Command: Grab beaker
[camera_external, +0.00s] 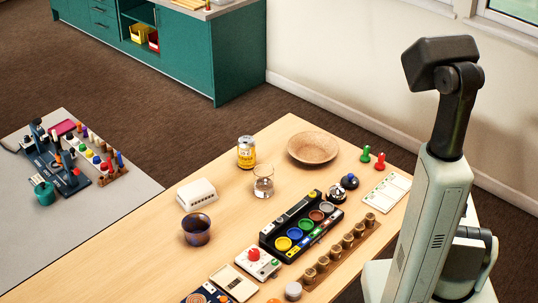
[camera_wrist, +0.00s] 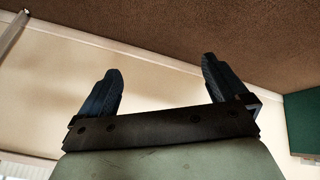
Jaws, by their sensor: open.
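The beaker (camera_external: 263,186) is a small clear glass vessel standing upright on the wooden table, left of the middle of the external view. It is not in the wrist view. My gripper (camera_wrist: 160,92) shows in the wrist view with its two dark fingers wide apart and nothing between them. Behind the fingers are only wall and brown carpet. In the external view my arm stands at the right, raised above the table and well away from the beaker; the fingers cannot be made out there.
A yellow can (camera_external: 246,153) stands just behind the beaker. A brown bowl (camera_external: 313,147) is behind it to the right. A white box (camera_external: 197,195) and dark cup (camera_external: 196,230) are to its left. A black tray of coloured discs (camera_external: 301,226) lies in front.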

